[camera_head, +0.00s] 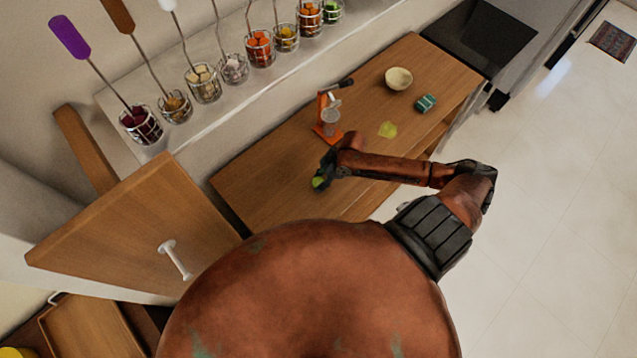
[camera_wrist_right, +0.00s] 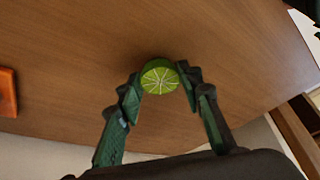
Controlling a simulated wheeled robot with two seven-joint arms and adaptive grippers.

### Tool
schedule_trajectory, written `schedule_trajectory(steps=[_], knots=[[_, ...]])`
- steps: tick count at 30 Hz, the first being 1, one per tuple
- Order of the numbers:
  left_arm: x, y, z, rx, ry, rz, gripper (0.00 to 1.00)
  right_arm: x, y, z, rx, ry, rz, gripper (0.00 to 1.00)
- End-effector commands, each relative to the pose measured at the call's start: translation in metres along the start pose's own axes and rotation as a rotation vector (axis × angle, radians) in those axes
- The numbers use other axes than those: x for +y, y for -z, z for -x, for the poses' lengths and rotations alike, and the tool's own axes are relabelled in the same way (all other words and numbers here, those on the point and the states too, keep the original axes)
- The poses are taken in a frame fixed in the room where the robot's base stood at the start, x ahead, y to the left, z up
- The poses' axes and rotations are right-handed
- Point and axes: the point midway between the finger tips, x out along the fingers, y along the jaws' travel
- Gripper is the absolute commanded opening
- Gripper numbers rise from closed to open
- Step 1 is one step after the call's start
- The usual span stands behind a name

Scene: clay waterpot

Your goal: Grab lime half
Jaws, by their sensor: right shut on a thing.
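The lime half (camera_wrist_right: 159,80) shows its pale green cut face in the right wrist view, with both fingertips against its sides. My right gripper (camera_wrist_right: 160,88) is shut on it, close to the wooden tabletop; I cannot tell if the lime touches the wood. In the head view the lime half (camera_head: 318,182) is a small green spot at the tip of my right gripper (camera_head: 321,177), over the front left part of the wooden table (camera_head: 262,190). My left gripper is not in view.
An orange juicer (camera_head: 327,118) stands just behind my right gripper. A yellow-green piece (camera_head: 388,130), a pale bowl (camera_head: 398,78) and a small teal box (camera_head: 426,103) lie farther right. A shelf with several baskets (camera_head: 204,84) runs behind. The table's left end is clear.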

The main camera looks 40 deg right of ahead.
Motion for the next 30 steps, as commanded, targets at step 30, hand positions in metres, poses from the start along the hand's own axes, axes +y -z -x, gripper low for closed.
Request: schedule_trajectory(steps=[30], knots=[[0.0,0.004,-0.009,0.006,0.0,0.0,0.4,-0.045,-0.022,0.118,-0.006,0.003,0.001,0.17]])
